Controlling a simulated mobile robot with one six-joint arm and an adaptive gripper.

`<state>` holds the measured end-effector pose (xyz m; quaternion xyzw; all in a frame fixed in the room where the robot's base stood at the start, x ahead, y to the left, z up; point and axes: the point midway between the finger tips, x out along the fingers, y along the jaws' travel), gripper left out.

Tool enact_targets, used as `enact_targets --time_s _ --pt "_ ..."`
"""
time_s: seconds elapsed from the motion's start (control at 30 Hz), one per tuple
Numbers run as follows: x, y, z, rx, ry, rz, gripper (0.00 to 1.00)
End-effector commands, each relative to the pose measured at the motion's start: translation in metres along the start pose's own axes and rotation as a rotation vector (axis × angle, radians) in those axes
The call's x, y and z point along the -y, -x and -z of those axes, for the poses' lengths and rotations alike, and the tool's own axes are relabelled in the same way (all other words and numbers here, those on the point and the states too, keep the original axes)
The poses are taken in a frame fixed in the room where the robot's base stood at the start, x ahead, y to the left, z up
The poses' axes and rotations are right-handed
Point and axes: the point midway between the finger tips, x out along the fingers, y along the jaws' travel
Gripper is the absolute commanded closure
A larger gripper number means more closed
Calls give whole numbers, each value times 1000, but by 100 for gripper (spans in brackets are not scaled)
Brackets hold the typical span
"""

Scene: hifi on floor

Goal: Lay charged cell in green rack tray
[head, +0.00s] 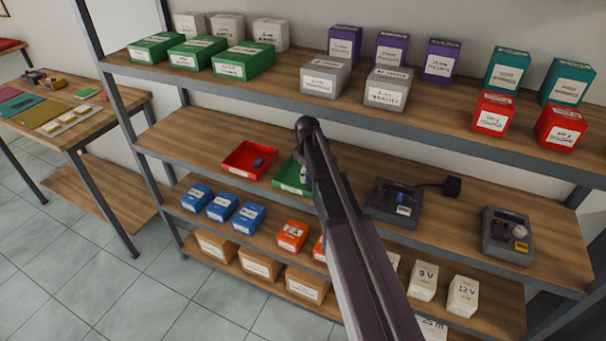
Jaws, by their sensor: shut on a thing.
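The green rack tray (284,184) stands on the middle shelf, its right part hidden behind my arm. My gripper (304,176) is at the tray's right part, mostly covered by my own arm. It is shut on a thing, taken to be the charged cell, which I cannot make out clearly. I cannot tell whether the held cell touches the tray floor. Left of the green tray, a red tray (237,168) holds a small dark purple-blue cell (258,162).
The boxed upper shelf (290,92) overhangs behind. A side table (75,140) stands left.

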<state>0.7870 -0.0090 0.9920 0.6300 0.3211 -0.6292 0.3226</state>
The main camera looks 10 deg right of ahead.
Motion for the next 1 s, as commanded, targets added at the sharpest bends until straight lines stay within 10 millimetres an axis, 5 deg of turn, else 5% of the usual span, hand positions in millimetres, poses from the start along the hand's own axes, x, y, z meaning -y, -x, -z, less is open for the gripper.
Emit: enact_targets --time_s 0.23,1.0 --pt "-28 -4 25 0 -1 0 88" --pt "-41 -16 36 0 -2 0 88"
